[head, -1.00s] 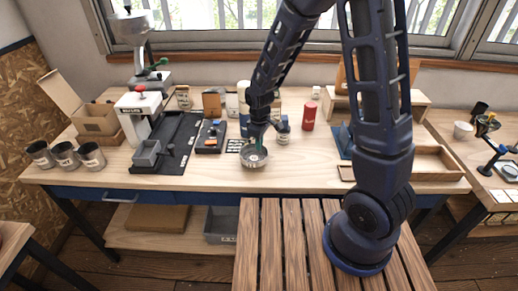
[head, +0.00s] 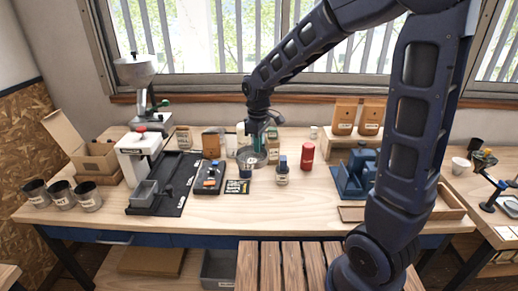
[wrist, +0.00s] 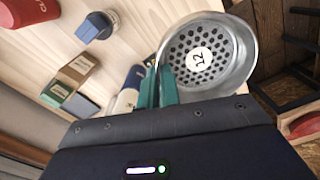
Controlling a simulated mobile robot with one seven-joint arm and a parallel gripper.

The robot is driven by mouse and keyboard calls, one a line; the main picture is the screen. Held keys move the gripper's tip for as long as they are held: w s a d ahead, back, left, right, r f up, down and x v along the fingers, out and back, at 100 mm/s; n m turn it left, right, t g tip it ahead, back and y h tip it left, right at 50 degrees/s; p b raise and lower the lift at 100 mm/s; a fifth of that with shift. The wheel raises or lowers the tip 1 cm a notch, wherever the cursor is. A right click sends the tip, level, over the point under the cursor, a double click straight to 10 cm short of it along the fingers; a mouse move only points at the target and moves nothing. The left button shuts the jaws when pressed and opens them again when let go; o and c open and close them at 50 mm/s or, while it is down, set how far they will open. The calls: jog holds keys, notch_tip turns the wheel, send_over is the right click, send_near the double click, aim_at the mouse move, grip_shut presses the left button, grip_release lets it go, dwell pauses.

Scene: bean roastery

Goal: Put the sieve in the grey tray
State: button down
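The sieve is a round metal bowl with a perforated base and a "12" label, seen large in the wrist view (wrist: 205,55) and small in the head view (head: 252,161). My gripper (wrist: 161,85) has its teal fingers close together at the sieve's rim, shut on it. In the head view my gripper (head: 257,143) is above the mid-back of the workbench, and the sieve appears held above the bench top. A small grey tray (head: 144,194) sits on the black mat at the left, apart from the sieve. A larger grey bin (head: 219,268) is on the lower shelf.
A black holder with small tools (head: 209,178) lies between the mat and the sieve. A blue-capped jar (head: 282,175) and a red can (head: 307,156) stand to the right. The front middle of the bench (head: 230,213) is clear.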

notch_tip(320, 180, up, 6)
jog(key=shift+f, duration=0.25)
jog(key=w+d+m, duration=0.2)
jog(key=w+m, duration=1.4)
jog(key=w, duration=2.8)
notch_tip(320, 180, down, 25)
jog(key=shift+w+f, duration=0.1)
jog(key=shift+f, duration=0.1)
jog(key=shift+f, duration=0.1)
jog(key=c, duration=1.8)
grip_release()
jog(key=shift+o, duration=0.9)
